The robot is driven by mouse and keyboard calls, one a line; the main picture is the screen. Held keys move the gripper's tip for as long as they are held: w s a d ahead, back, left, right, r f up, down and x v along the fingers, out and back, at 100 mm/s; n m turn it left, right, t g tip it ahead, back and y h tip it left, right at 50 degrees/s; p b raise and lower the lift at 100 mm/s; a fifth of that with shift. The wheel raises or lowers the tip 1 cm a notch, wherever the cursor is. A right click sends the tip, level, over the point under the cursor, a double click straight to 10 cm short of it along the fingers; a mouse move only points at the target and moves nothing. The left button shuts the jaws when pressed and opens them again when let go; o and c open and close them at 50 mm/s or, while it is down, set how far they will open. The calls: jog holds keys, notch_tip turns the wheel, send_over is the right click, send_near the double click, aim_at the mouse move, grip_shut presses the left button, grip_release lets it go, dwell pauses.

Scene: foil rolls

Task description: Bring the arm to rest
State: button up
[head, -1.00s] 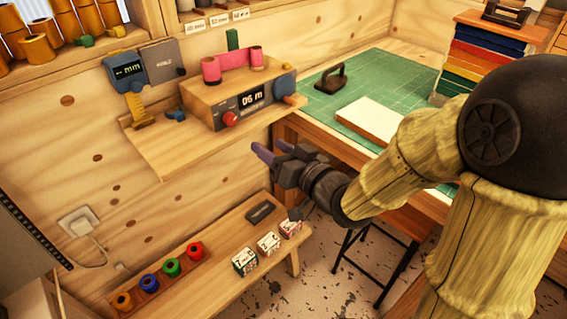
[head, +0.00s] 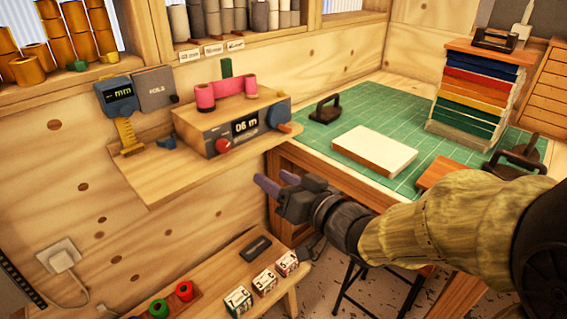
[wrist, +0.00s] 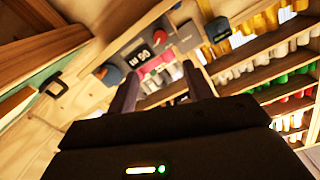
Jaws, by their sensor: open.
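My gripper (head: 277,186) is open and empty in the head view. It hangs in the air in front of the workbench's left corner, to the right of and below the wall shelf. My arm reaches in from the right edge of the picture. In the wrist view, the two fingers of my gripper (wrist: 160,88) stand apart with nothing between them. The winding machine (head: 235,122) with its pink roll shows beyond the fingers and also in the wrist view (wrist: 150,55).
The wall shelf (head: 160,185) and the workbench with its green mat (head: 400,115) are close to my gripper. A white block (head: 374,150) lies on the mat. Below stands a low bench (head: 215,285) with small boxes and coloured rolls. Racks of rolls line the wall.

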jog(key=w+d+f+m+g+h, duration=0.2)
jog(key=d+f+m+h, duration=0.2)
jog(key=d+f+h, duration=0.9)
jog(key=s+d+f+m+g, duration=0.1)
jog(key=s+d+f+g, duration=0.65)
jog(key=s, duration=0.35)
jog(key=w+p+v, duration=0.2)
jog(key=p+v, duration=0.7)
jog(key=v, duration=0.1)
jog(key=w+p+v, duration=0.2)
jog(key=p+v, duration=0.7)
jog(key=p, duration=0.1)
jog(key=shift+v, duration=0.75)
jog(key=shift+w, duration=0.2)
